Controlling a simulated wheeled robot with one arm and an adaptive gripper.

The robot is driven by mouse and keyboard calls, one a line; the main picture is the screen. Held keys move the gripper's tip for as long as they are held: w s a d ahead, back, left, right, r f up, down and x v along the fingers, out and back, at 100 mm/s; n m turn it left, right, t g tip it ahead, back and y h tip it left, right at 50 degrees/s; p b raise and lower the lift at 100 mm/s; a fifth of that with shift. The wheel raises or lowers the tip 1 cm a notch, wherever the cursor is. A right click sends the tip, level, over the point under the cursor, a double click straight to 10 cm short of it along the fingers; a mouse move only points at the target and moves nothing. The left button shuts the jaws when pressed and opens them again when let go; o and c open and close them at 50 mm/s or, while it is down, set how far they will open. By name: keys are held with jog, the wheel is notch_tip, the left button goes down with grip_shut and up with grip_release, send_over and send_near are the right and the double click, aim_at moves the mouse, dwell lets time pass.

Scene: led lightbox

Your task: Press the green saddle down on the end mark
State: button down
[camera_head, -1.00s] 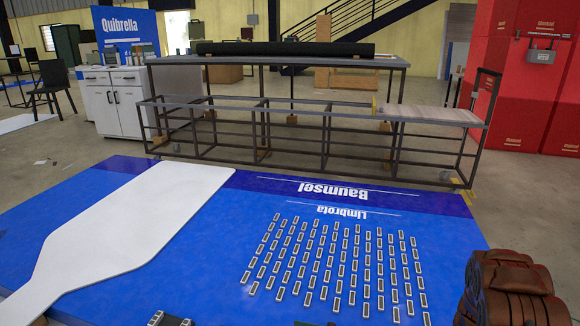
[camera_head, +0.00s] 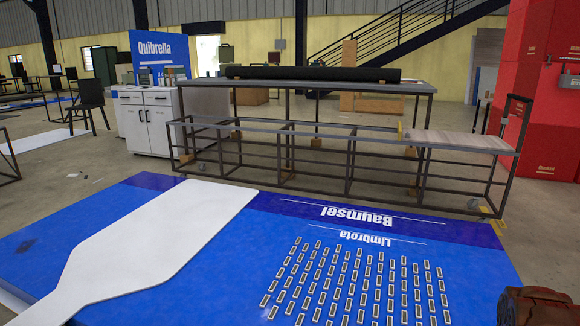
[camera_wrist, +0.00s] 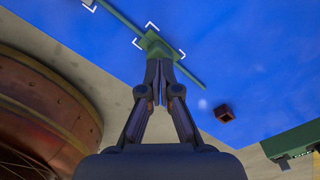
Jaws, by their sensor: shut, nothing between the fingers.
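In the wrist view, a small green saddle (camera_wrist: 153,42) sits across a thin green strip (camera_wrist: 190,76) on the blue panel. White corner marks (camera_wrist: 152,26) frame the saddle on several sides. My gripper (camera_wrist: 158,64) is shut and empty, with its fingertips at the near edge of the saddle. The fingers hide part of the saddle, and I cannot tell whether they touch it. In the head view, neither my gripper nor the saddle can be made out.
A brown round object (camera_wrist: 45,100) fills the wrist view's left side. A small red-brown block (camera_wrist: 225,113) and a green bar (camera_wrist: 292,145) lie at right. The head view shows the blue panel (camera_head: 140,205) with a white shape (camera_head: 165,235), and a metal frame (camera_head: 350,165) behind.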

jog(key=shift+f, duration=0.2)
dwell(0.5)
jog(key=shift+f+b, duration=0.3)
jog(key=shift+f, duration=0.2)
jog(key=shift+r, duration=0.1)
dwell(0.4)
jog(key=shift+r+p, duration=0.45)
jog(key=shift+r, duration=1)
jog(key=shift+r, duration=0.15)
jog(key=shift+r+p, duration=0.75)
jog(key=shift+r, duration=1.1)
jog(key=shift+r, duration=0.1)
